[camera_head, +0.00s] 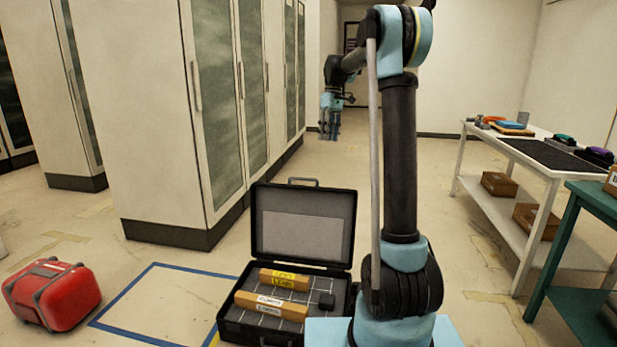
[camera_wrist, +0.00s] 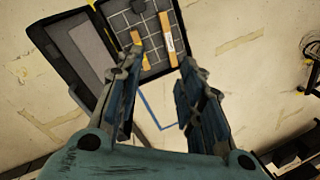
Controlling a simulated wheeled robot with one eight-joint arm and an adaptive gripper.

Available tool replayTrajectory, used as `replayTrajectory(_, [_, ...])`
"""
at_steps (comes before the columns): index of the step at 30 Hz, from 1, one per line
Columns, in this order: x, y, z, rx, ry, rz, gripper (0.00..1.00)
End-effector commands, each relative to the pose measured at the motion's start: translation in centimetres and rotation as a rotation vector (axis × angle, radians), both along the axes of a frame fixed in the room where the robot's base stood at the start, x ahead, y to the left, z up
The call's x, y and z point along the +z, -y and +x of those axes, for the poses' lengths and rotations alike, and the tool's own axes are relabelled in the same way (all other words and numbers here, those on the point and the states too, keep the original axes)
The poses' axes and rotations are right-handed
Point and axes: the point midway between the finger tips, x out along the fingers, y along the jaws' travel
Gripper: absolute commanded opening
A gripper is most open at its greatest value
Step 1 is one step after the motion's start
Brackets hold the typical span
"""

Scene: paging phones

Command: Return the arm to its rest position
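My gripper (camera_head: 330,125) hangs at the end of my raised arm, high above the floor in front of the cabinets in the head view. In the wrist view my gripper (camera_wrist: 155,95) points down with its two fingers spread apart and nothing between them. The open black case (camera_head: 262,327) lies on the floor, well below and apart from my gripper. It also shows in the wrist view (camera_wrist: 65,45).
The case holds a yellow-labelled box (camera_head: 290,279) and a white-labelled box (camera_head: 271,305). A red bag (camera_head: 52,293) lies left of a blue floor outline (camera_head: 150,264). Tall cabinets (camera_head: 150,110) stand left. A white table (camera_head: 545,172) and a green table (camera_head: 590,200) stand right.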

Motion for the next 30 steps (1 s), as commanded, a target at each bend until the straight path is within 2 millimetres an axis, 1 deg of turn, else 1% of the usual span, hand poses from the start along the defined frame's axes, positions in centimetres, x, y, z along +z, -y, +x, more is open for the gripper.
replayTrajectory(1, [0.2, 0.5, -1.4, -0.018, 0.009, -0.004, 0.35])
replayTrajectory(7, [0.6, 2.2, -6.4, -0.102, 0.042, -0.022, 0.35])
replayTrajectory(14, [0.1, 4.1, -12.4, -0.197, 0.081, -0.043, 0.35])
replayTrajectory(23, [-2.0, 6.2, -20.2, -0.321, 0.131, -0.062, 0.35])
replayTrajectory(30, [-4.7, 7.7, -26.3, -0.42, 0.174, -0.076, 0.35])
